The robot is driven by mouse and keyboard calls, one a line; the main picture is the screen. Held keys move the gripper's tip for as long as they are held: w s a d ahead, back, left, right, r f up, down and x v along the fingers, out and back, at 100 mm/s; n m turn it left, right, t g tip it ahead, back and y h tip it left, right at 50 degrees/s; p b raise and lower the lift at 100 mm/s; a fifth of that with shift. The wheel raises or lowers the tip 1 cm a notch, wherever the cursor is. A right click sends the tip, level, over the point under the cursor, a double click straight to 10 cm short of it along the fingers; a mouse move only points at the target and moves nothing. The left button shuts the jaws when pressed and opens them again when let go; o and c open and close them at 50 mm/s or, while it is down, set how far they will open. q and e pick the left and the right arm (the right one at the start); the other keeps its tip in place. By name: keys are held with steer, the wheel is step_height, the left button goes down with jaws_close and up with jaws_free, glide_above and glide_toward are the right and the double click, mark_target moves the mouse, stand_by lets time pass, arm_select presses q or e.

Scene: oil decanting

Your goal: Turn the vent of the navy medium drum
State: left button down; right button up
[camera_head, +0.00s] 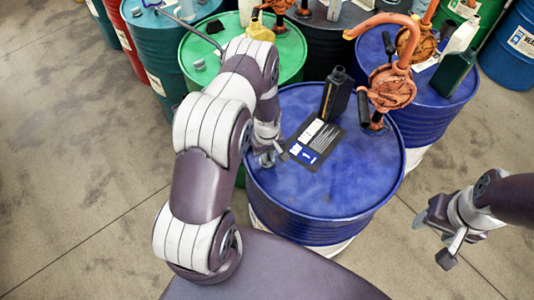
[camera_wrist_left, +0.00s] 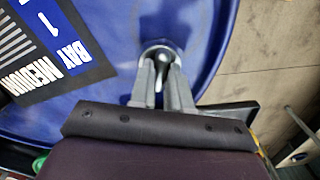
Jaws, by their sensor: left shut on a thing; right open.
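The navy medium drum (camera_head: 330,195) stands in the middle of the head view; its blue lid (camera_wrist_left: 110,22) fills much of the left wrist view. A label card on the lid (camera_head: 316,143) reads "BAY 1 MEDIUM" in the left wrist view (camera_wrist_left: 50,45). My left gripper (camera_head: 268,156) is at the lid's left edge, its fingers (camera_wrist_left: 162,88) shut on the small grey vent (camera_wrist_left: 160,50). The fingers partly hide the vent. My right gripper (camera_head: 434,240) is open and empty, off the drum to the right, above the floor.
A dark bottle (camera_head: 335,95) and an orange hand pump (camera_head: 390,85) stand on the drum's far side. A green drum (camera_head: 290,50), a teal drum (camera_head: 165,45) and another blue drum (camera_head: 425,105) stand close behind. The floor at left and right is clear.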

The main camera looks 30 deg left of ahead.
arm_select(q)
steer(key=shift+w, duration=0.1)
steer(key=m+b, duration=0.2)
steer(key=m, duration=0.1)
steer(key=m+b, duration=0.2)
steer(key=m, duration=0.3)
steer(key=shift+w+a, duration=0.1)
steer(key=m+b, duration=0.1)
steer(key=m, duration=0.4)
steer(key=shift+r+b, duration=0.1)
steer(key=shift+b, duration=0.3)
steer(key=shift+r+m+b, duration=0.1)
steer(key=shift+m+b, duration=0.4)
steer(key=shift+m, duration=1.9)
steer(key=c, duration=1.1)
jaws_free()
